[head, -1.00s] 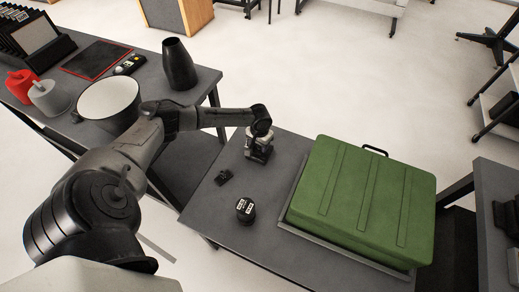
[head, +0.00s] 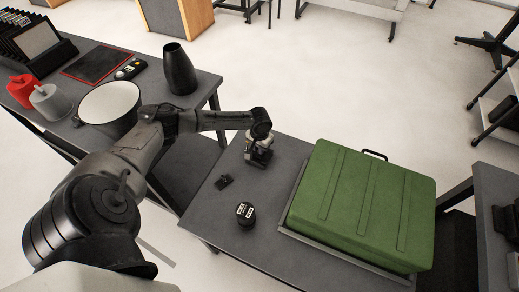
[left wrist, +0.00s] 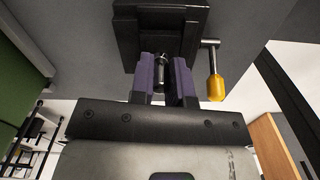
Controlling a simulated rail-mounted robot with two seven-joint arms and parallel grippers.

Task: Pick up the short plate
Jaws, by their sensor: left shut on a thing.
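My left gripper (head: 259,152) is low over the dark grey table, pointing down at its far left part. In the left wrist view its two purple-padded fingers (left wrist: 163,82) are shut on a small metal part (left wrist: 160,68). This part is up against a black block (left wrist: 160,28) with a yellow-handled lever (left wrist: 215,85) beside it. I cannot tell whether the held part is the short plate, as the fingers hide most of it. I cannot see my right gripper.
On the same table (head: 212,215) are a small black part (head: 224,181), a round black item with white labels (head: 245,211) and a large green case (head: 362,205) at the right. A second table at the left holds a bucket (head: 108,103) and a dark vase (head: 179,70).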

